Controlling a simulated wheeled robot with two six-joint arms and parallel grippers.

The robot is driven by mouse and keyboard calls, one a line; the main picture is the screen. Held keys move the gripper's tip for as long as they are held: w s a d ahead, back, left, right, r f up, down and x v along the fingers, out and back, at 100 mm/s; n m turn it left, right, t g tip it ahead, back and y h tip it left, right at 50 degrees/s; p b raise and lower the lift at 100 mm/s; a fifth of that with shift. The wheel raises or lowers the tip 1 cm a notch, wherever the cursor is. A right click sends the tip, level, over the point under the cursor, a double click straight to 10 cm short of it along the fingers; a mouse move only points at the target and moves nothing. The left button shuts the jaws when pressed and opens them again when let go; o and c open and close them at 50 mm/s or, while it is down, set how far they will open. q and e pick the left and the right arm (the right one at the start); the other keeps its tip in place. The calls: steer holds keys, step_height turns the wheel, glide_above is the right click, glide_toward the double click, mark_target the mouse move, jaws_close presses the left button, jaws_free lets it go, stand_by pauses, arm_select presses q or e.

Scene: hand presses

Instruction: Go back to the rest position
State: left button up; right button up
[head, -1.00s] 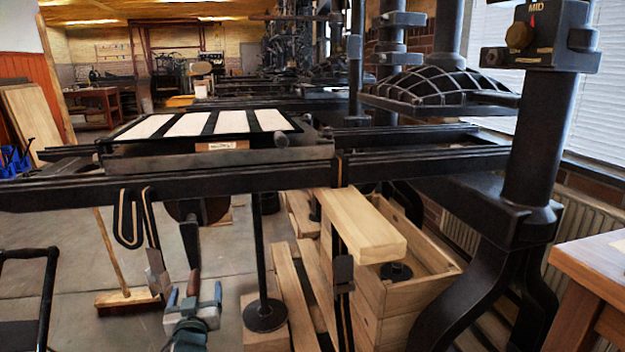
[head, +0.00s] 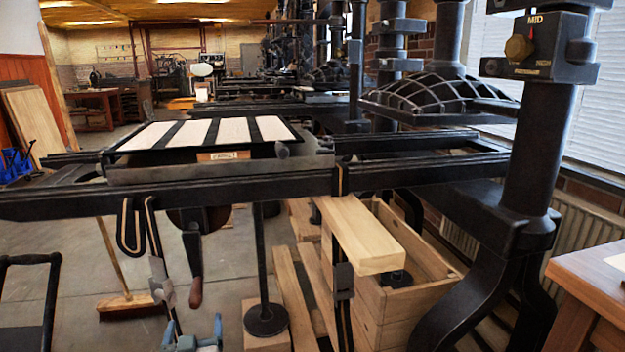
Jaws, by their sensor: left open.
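My left gripper (head: 193,336) shows at the bottom edge, left of the middle. Its two blue-grey fingertips stand apart with nothing seen between them. The rest of it is cut off by the frame. Above it hangs the press's crank handle (head: 195,292) with a reddish-brown wooden grip, clear of the fingers. The black press bed (head: 215,172) carries a plate with pale and dark stripes (head: 205,132) on top. My right gripper is not in the picture.
Black press rails (head: 270,184) cross the view above my gripper. A round-footed black post (head: 265,318) and a wooden crate (head: 400,295) stand to its right. A broom (head: 127,303) and a black frame (head: 28,260) are at left. A wooden table (head: 590,290) is at right.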

arm_select(q)
steer(key=shift+s+d, duration=0.1)
steer(key=shift+s, duration=0.4)
